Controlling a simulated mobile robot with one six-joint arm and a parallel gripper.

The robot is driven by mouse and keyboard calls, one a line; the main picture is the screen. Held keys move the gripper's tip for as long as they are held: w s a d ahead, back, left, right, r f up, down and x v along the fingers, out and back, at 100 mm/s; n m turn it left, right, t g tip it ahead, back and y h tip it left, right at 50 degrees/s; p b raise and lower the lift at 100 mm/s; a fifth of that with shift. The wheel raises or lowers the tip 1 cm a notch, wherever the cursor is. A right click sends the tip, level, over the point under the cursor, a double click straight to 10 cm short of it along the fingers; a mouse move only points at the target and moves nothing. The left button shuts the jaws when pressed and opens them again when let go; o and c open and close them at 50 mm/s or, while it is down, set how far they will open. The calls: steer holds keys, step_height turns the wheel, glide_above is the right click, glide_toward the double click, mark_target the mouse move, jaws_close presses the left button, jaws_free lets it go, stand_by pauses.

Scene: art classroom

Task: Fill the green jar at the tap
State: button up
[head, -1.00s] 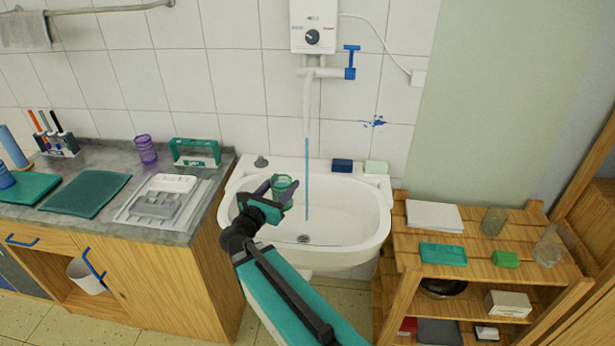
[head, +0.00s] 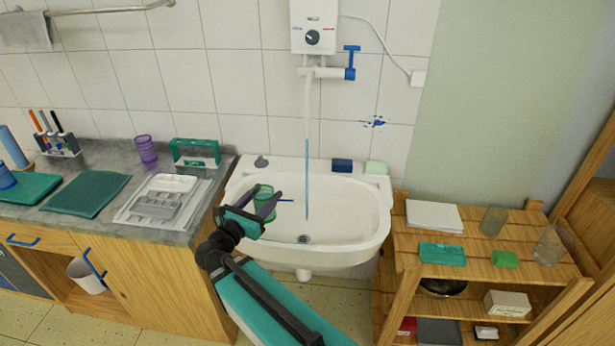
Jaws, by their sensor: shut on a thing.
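My gripper (head: 266,207) is shut on the green jar (head: 264,210) and holds it over the left part of the white sink (head: 352,226). The jar is partly hidden by the fingers, and I cannot tell what is in it. A thin blue stream of water (head: 307,170) runs down from the white tap spout (head: 308,100) into the sink. The jar is left of the stream and apart from it. The tap has a blue handle (head: 351,62). A short dark blue line shows just right of the fingers; I cannot tell what it is.
A grey counter (head: 110,150) with a purple cup (head: 147,150) and a white tray (head: 160,203) stands left of the sink. A wooden shelf (head: 490,290) with glasses stands right. A blue sponge (head: 342,165) and pale green soap (head: 375,167) lie on the sink's back rim.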

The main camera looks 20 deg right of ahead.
steer(key=shift+s+a, duration=0.3)
steer(key=shift+a, duration=0.5)
steer(key=shift+s+a, duration=0.3)
steer(key=shift+a, duration=0.5)
steer(key=shift+s+a, duration=0.3)
steer(key=shift+a, duration=0.5)
steer(key=shift+s+r+p, duration=0.1)
steer(key=shift+s+p, duration=0.05)
steer(key=shift+p, duration=0.35)
steer(key=shift+s+a+p, duration=0.25)
steer(key=shift+p, duration=0.2)
steer(key=p, duration=0.8)
glide_toward(254, 200)
steer(key=shift+d, duration=1.4)
steer(key=shift+s, duration=0.35)
